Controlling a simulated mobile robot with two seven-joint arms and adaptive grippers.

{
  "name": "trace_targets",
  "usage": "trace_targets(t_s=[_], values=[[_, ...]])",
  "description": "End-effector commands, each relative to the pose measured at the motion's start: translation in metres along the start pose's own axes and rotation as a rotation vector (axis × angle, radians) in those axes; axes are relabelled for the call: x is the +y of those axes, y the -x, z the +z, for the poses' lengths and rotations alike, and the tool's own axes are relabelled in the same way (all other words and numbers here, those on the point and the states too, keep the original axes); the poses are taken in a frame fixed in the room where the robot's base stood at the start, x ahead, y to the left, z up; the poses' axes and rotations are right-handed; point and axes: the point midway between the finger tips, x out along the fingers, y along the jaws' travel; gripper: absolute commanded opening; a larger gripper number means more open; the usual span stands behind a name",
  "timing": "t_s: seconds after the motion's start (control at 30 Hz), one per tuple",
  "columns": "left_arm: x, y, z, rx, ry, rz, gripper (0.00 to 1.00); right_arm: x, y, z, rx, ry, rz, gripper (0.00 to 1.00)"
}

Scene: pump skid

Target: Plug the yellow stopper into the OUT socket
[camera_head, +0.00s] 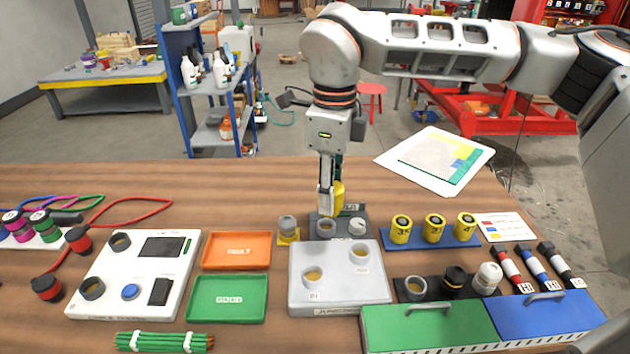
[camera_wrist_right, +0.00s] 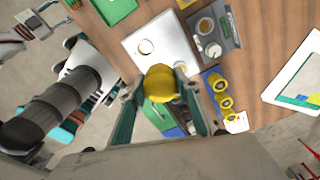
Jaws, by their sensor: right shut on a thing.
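My right gripper (camera_head: 330,205) is shut on a yellow stopper (camera_head: 338,192), partly hidden by the fingers. In the right wrist view the stopper (camera_wrist_right: 160,83) sits between the fingertips. The gripper points down above the dark block at the back of the pale grey junction box (camera_head: 300,296). The box has two round sockets on top, a front-left one (camera_head: 313,276) and a back-right one (camera_head: 360,251). Both look open with a yellowish inside; their labels are too small to read surely. The stopper is apart from both sockets.
A dark block (camera_head: 342,236) behind the box carries a grey ring and a pale cap. A blue rack (camera_head: 452,239) holds yellow cylinders at right. Orange (camera_head: 236,262) and green (camera_head: 200,300) trays lie left. Green (camera_head: 425,325) and blue (camera_head: 545,312) bins stand front right.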

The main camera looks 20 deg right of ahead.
Motion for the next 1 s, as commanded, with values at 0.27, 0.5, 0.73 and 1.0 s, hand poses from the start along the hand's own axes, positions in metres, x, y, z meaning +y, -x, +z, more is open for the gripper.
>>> trace_targets(t_s=[0.27, 0.5, 0.73, 1.0], values=[[-0.003, 0.011, -0.021, 0.008, -0.001, -0.002, 0.4, -0.042, -0.051, -0.045, 0.003, 0.367, 0.004, 0.07], [-0.004, 0.013, -0.024, 0.009, -0.001, -0.002, 0.4, -0.052, -0.074, -0.062, 0.003, 0.518, 0.007, 0.07], [-0.003, 0.009, -0.018, 0.007, -0.001, -0.002, 0.4, -0.053, -0.084, -0.064, 0.003, 0.527, 0.007, 0.07], [0.0, -0.001, 0.001, 0.0, 0.001, 0.0, 0.4, -0.052, -0.106, -0.064, 0.004, 0.526, 0.009, 0.07]])
